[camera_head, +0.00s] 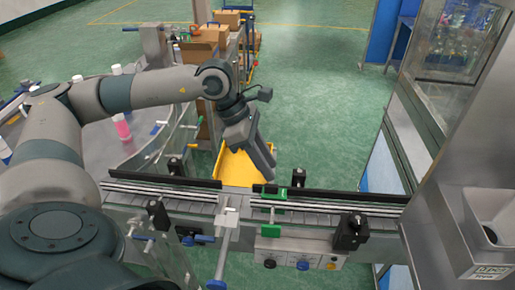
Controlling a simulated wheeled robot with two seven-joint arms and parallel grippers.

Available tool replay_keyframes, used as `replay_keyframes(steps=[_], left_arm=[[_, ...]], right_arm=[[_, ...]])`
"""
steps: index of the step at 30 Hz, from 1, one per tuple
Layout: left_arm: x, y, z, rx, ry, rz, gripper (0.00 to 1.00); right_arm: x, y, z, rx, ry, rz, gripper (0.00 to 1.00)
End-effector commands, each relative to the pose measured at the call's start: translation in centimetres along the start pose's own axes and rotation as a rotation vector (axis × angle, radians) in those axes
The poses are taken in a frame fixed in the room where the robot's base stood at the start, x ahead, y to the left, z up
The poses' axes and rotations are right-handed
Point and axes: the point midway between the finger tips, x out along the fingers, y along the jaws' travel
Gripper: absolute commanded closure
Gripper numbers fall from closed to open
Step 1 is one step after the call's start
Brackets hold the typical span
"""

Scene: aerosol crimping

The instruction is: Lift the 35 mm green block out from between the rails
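A small green block (281,192) shows between the conveyor's dark rails, near the middle of the line; its lower part is hidden by the near rail. My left arm reaches in from the left, and my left gripper (266,172) hangs tilted down just above and left of the block, over the far rail. The grey fingers look close together from this angle, so I cannot tell whether they are open or shut. No block shows in them. My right gripper is out of view.
The conveyor rail (340,197) runs left to right, with black clamps (350,231) on its near side. A yellow chute (234,168) lies behind it. A green piece (267,231) sits on the front side. A steel machine (470,140) stands at the right.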

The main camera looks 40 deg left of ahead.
Motion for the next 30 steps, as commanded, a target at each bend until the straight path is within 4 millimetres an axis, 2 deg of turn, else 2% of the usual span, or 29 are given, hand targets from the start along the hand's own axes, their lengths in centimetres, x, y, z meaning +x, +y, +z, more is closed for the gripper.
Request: replay_keyframes(steps=[3, 6, 20, 30], left_arm=[[-1.1, 1.2, -1.7, 0.001, 0.060, 0.042, 0.73], [-1.4, 1.5, -2.2, 0.001, 0.079, 0.054, 0.73], [-1.2, 1.5, -2.2, 0.001, 0.079, 0.052, 0.73], [0.5, 1.5, -2.4, 0.001, 0.078, 0.051, 0.73]], right_arm=[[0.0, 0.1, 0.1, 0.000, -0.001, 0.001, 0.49], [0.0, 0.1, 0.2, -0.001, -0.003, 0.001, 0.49], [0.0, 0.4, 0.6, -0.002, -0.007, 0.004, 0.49], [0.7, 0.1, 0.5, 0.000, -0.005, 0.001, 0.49]])
